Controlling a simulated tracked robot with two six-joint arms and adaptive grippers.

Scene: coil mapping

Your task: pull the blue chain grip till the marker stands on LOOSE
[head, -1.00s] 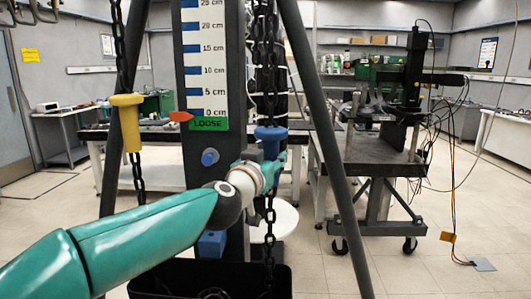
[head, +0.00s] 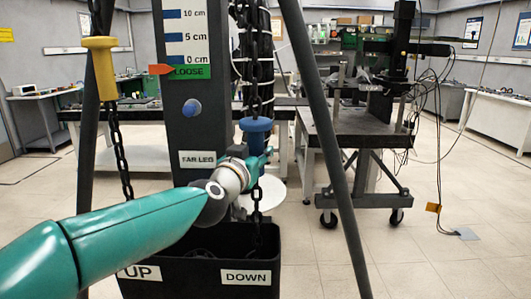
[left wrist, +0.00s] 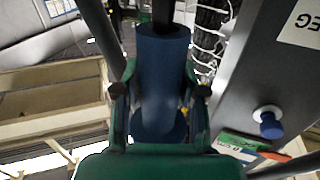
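The blue chain grip (head: 256,132) hangs on a dark chain right of the scale post. My left gripper (head: 262,160) is at its lower part. In the left wrist view the fingers (left wrist: 160,92) stand on both sides of the blue grip (left wrist: 161,65) and appear shut on it. The orange marker (head: 160,69) points at the green LOOSE field (head: 190,72), just below the 0 cm line. My right gripper is not in view.
A yellow chain grip (head: 100,68) hangs on another chain at the left. A black bin (head: 200,268) labelled UP and DOWN stands below the chains. Dark slanted legs flank the post. A wheeled bench (head: 355,138) stands behind at the right.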

